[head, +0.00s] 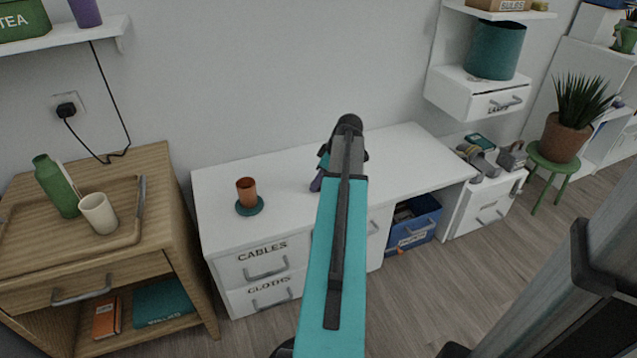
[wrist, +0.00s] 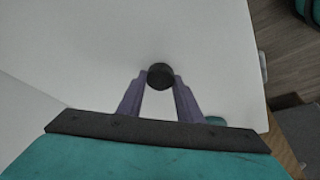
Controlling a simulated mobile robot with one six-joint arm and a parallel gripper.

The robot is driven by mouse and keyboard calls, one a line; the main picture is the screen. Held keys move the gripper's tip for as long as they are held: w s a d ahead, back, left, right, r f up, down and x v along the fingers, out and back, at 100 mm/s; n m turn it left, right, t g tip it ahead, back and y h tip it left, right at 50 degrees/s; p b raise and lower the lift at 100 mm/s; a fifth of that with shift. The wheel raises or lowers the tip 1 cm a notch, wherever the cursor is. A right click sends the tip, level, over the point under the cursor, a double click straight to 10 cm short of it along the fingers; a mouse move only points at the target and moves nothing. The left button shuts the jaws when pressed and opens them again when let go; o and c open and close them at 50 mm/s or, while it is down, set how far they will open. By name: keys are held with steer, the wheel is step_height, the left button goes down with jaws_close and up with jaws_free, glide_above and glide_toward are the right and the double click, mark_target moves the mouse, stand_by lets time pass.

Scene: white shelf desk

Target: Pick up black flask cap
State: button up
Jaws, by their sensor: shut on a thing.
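The black flask cap (wrist: 160,76) is a small dark round piece between the tips of my gripper's purple fingers in the wrist view. My gripper (wrist: 160,82) is shut on it, over the white desk top (wrist: 205,45). In the head view my teal arm covers most of the gripper (head: 317,184). Only a little purple shows there, and the cap is hidden. I cannot tell whether the cap touches the desk top.
At far left, a wooden cabinet holds a tray (head: 140,195) with a green bottle (head: 56,186) and cream cup (head: 98,213). The desk's right part (head: 415,165) is clear.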

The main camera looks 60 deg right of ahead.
step_height(320, 180, up, 3)
steer(key=shift+f+p, duration=0.1)
steer(key=shift+p, duration=0.55)
steer(key=shift+s+a, duration=0.2)
steer(key=shift+s, duration=0.05)
steer(key=s+a+r+p, duration=0.1)
steer(key=s+a+p, duration=0.2)
steer(key=s+a, duration=0.6)
steer(key=s, duration=0.3)
steer(key=shift+s+r+p, duration=0.3)
steer(key=shift+p, duration=0.05)
steer(key=shift+w, duration=0.15)
